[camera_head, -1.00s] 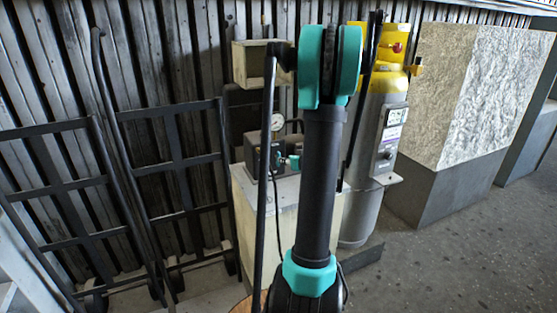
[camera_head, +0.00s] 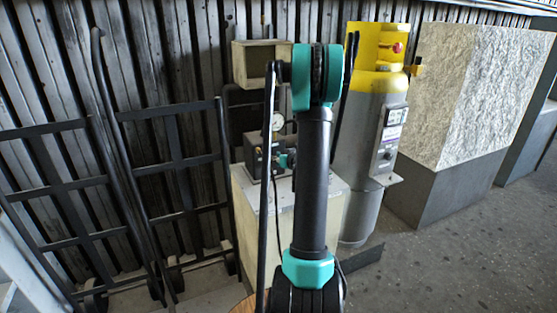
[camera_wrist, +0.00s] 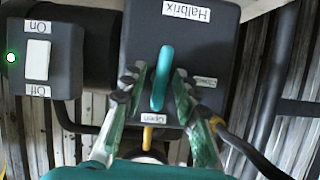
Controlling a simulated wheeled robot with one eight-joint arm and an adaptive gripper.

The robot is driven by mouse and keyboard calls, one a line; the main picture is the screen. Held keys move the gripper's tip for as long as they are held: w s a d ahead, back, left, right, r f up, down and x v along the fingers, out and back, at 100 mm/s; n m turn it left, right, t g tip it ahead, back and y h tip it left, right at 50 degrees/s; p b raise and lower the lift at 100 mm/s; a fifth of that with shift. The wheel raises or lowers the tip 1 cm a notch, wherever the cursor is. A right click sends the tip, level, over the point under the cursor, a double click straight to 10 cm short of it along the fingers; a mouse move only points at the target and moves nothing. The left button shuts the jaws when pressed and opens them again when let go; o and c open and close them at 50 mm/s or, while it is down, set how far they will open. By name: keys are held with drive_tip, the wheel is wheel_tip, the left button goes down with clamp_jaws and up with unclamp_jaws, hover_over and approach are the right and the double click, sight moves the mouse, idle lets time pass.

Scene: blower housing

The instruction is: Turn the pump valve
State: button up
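The pump valve is a teal lever handle (camera_wrist: 162,78) on a dark pump box (camera_wrist: 205,45) labelled "Halbrix" in the wrist view. The labels appear upside down, with "Open" just below the handle and another small label to its right. My gripper (camera_wrist: 161,72) is open, with one finger on each side of the handle and a narrow gap showing beside it. I cannot tell whether either finger touches it. In the head view the pump (camera_head: 253,158), with a round gauge (camera_head: 277,122), stands on a pale cabinet; my arm partly hides this area.
A white on/off switch (camera_wrist: 38,60) with a green light sits left of the pump box. A yellow-topped grey cylinder (camera_head: 362,130) stands right of the cabinet (camera_head: 262,235). Black hand trucks (camera_head: 175,165) lean at the left. Open floor (camera_head: 460,255) lies at the right.

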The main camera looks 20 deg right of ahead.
clamp_jaws()
drive_tip(key=m+y, duration=0.2)
drive_tip(key=shift+d+m, duration=0.2)
drive_tip(key=shift+m, duration=0.1)
drive_tip(key=m+y, duration=0.1)
drive_tip(key=m, duration=0.1)
drive_tip(key=shift+f+m+y, duration=0.15)
drive_tip(key=shift+m+y, duration=0.15)
drive_tip(key=m+t+y, duration=0.1)
drive_tip(key=m, duration=0.2)
drive_tip(key=shift+d+f+y, duration=0.1)
drive_tip(key=shift+d+y, duration=0.05)
drive_tip(key=shift+y, duration=0.25)
drive_tip(key=m+t, duration=0.1)
drive_tip(key=m, duration=0.1)
drive_tip(key=m+y, duration=0.1)
drive_tip(key=m, duration=0.1)
drive_tip(key=shift+f+m+t, duration=0.15)
drive_tip(key=shift+m+t, duration=0.15)
drive_tip(key=shift+t, duration=0.1)
